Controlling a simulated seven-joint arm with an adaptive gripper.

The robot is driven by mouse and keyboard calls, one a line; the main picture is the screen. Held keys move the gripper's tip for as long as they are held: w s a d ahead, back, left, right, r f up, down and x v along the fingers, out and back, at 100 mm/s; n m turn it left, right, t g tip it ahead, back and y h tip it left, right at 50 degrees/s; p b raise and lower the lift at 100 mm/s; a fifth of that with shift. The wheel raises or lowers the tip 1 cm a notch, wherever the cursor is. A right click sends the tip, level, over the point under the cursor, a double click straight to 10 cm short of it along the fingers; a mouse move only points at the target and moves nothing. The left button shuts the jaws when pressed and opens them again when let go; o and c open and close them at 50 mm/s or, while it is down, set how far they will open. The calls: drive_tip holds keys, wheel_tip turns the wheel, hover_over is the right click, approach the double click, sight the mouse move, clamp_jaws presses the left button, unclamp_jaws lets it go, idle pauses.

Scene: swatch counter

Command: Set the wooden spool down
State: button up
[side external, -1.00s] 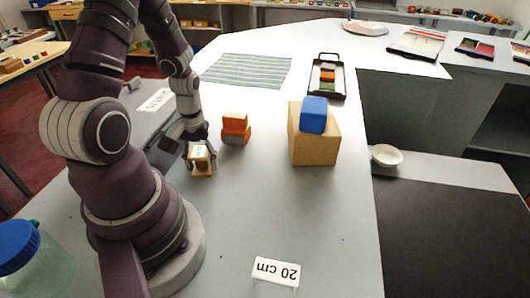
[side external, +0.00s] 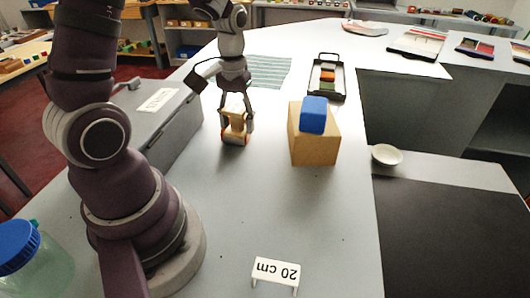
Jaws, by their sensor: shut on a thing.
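The light wooden spool (side external: 236,121) is held between the fingers of my gripper (side external: 237,132), which is shut on it and points down. It stands over the spot of a small orange block stack, left of the middle of the counter. Only a little orange shows around the lower part of the spool, and my gripper and the spool hide the rest. I cannot tell whether the spool touches the stack or the counter.
A blue block (side external: 313,115) sits on a wooden box (side external: 314,147) to the right. A grey case (side external: 165,125) is at left, a black tray (side external: 326,78) and striped cloth (side external: 265,70) behind. A "20 cm" sign (side external: 276,271) stands in front. The front middle counter is clear.

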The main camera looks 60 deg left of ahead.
drive_tip(key=w+d+m, duration=0.4)
drive_tip(key=w+d, duration=0.2)
drive_tip(key=d, duration=0.2)
drive_tip(key=m, duration=0.3)
hover_over(322, 206)
drive_tip(key=a, duration=0.1)
drive_tip(key=f, duration=0.2)
drive_tip(key=shift+m, duration=0.4)
drive_tip(key=f, duration=0.4)
drive_tip(key=d+f, duration=0.1)
drive_tip(key=f, duration=0.2)
drive_tip(key=shift+s, duration=0.1)
drive_tip(key=shift+f, duration=0.4)
drive_tip(key=shift+f, duration=0.15)
drive_tip(key=o, duration=1.1)
drive_tip(key=shift+o, duration=0.2)
